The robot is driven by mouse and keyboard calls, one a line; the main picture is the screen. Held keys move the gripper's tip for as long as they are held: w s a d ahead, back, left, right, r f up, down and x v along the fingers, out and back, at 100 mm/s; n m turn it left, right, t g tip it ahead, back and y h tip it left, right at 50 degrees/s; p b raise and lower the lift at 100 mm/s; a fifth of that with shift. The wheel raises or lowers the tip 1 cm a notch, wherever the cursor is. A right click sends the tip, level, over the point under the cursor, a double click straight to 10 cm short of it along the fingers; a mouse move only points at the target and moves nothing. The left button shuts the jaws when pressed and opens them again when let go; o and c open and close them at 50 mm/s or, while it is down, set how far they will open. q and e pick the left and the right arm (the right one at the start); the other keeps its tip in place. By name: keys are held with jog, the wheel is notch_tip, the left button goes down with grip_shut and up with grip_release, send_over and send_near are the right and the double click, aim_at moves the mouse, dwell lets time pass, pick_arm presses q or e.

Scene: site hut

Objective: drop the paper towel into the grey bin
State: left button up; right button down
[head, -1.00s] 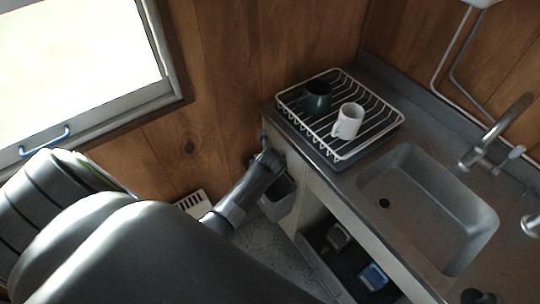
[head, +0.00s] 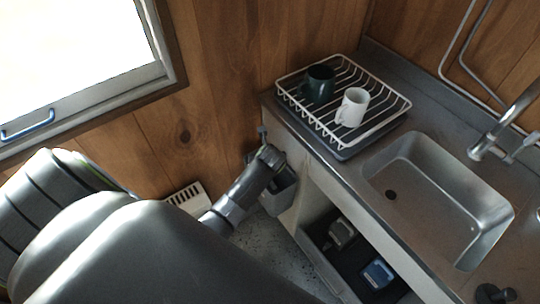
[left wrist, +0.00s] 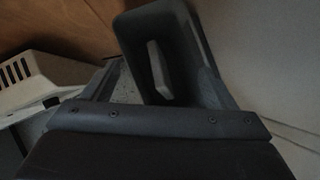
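The grey bin (head: 281,194) hangs at the end of the sink cabinet, below the worktop; its opening also shows in the left wrist view (left wrist: 191,42). A pale, flat piece that looks like the paper towel (left wrist: 160,72) lies inside the bin, against the dark inner wall. My left gripper (left wrist: 158,66) is open, its fingers wide apart over the bin with nothing between them. In the head view my left gripper (head: 270,156) is at the bin, partly hiding its rim. My right gripper is not in view.
A dish rack (head: 392,112) with a dark green mug (head: 318,84) and a white mug (head: 352,107) stands on the worktop beside the sink (head: 440,185). A white vented box (head: 186,197) is by the wall. The cabinet's open shelf holds a blue item (head: 377,273) and a grey one (head: 341,234).

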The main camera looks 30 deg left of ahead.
pick_arm(q)
jog(key=shift+o, duration=0.2)
jog(key=p+v, duration=0.1)
jog(key=v, duration=1.6)
jog(key=shift+r+p, duration=0.2)
jog(key=shift+p, duration=0.1)
